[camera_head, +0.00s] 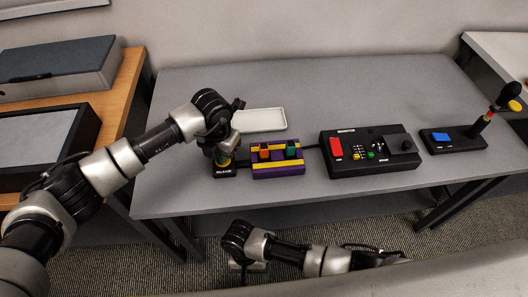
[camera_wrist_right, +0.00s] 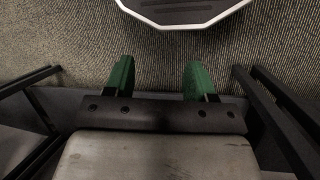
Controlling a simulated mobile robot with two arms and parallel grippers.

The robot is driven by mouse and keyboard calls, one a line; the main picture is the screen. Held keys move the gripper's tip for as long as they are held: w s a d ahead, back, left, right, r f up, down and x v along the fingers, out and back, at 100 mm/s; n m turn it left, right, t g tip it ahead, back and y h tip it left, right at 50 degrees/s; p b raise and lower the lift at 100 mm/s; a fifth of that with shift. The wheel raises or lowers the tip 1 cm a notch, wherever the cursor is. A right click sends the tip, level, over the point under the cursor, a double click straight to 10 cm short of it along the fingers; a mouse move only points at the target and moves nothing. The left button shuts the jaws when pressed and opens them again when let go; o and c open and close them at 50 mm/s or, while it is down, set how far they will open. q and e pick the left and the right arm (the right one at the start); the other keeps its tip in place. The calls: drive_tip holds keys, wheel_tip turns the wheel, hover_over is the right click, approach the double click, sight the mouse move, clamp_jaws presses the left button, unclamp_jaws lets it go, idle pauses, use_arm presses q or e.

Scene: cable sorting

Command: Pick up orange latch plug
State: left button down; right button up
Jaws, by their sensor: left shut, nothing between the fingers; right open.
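An orange plug (camera_head: 264,153), which looks like the orange latch plug, stands on a purple and yellow striped block (camera_head: 277,173) on the grey table. A teal plug (camera_head: 291,149) stands on the same block to its right. My left gripper (camera_head: 225,159) is shut and empty, pointing down just left of the block, over a small black labelled base (camera_head: 225,172). The arm partly hides that base. My right gripper (camera_head: 250,270) is low in front of the table, away from the plugs. In the right wrist view its green fingers (camera_wrist_right: 158,80) are apart and empty.
A white tray (camera_head: 259,120) lies behind the block. A black box (camera_head: 370,165) with a red switch and a black base (camera_head: 453,148) with a blue button and a joystick stand to the right. Dark boxes (camera_head: 60,70) sit on a wooden table at left. The table's back right is clear.

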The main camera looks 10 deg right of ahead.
drive_tip(key=w+r+n, duration=0.3)
drive_tip(key=r, duration=0.7)
wheel_tip(320, 180, up, 20)
drive_tip(key=n+t+y, duration=0.3)
drive_tip(key=n+y, duration=0.1)
hover_over(264, 146)
drive_tip(key=shift+w+d+r, duration=0.1)
drive_tip(key=shift+d+r, duration=0.1)
drive_tip(key=shift+d, duration=0.05)
wheel_tip(264, 146, up, 4)
drive_tip(key=m, duration=0.2)
drive_tip(key=m+h, duration=0.1)
drive_tip(key=m, duration=0.1)
drive_tip(key=shift+f+t+h, duration=0.2)
drive_tip(key=shift+t+h, duration=0.1)
drive_tip(key=shift+t, duration=0.1)
drive_tip(key=shift+s+f+m, duration=0.25)
drive_tip(key=shift+m, duration=0.05)
wheel_tip(264, 146, down, 5)
drive_tip(key=shift+f, duration=0.15)
drive_tip(key=shift+w+a+f, duration=0.1)
drive_tip(key=shift+a+f, duration=0.05)
drive_tip(key=shift+f, duration=1.35)
drive_tip(key=shift+a+f, duration=0.1)
drive_tip(key=shift+f, duration=1.4)
